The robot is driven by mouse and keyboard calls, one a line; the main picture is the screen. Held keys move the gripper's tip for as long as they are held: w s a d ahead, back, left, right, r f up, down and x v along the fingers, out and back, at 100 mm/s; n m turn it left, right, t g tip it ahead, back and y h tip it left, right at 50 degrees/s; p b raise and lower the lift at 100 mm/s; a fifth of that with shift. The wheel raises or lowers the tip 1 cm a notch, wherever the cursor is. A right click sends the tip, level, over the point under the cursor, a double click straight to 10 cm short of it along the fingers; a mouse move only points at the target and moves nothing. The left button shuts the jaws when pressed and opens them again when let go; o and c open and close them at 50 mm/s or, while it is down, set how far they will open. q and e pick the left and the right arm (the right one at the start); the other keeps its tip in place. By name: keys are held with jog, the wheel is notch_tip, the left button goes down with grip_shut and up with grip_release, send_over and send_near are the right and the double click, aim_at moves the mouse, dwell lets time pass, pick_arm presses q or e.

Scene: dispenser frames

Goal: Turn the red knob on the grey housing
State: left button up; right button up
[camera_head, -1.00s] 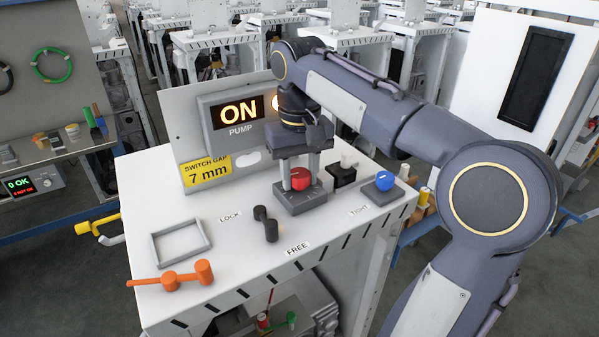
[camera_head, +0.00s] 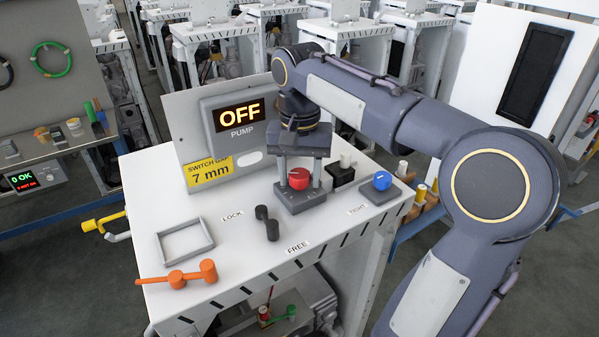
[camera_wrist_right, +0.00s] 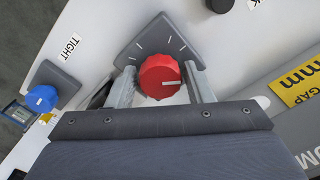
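The red knob (camera_head: 299,179) sits on its grey housing (camera_head: 301,201) on the white bench top. My right gripper (camera_head: 299,184) points down over it, with one finger on each side of the knob. In the right wrist view the red knob (camera_wrist_right: 160,79) lies between the two fingers (camera_wrist_right: 161,88), with narrow gaps beside it, so the gripper looks open. The white line on the knob points right in that view, and tick marks show on the grey housing (camera_wrist_right: 150,40). The display (camera_head: 239,115) reads OFF above PUMP. My left gripper is not in view.
A blue knob (camera_head: 382,180) on a grey base stands to the right, beside a black block (camera_head: 341,175). Black cylinders (camera_head: 271,230), a grey frame (camera_head: 185,241) and an orange handled part (camera_head: 178,279) lie on the left and front of the bench (camera_head: 230,265).

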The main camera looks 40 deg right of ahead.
aim_at(299, 173)
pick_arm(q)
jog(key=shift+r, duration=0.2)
pick_arm(e)
notch_tip(299, 173, up, 8)
jog(key=shift+f, duration=0.1)
dwell(0.3)
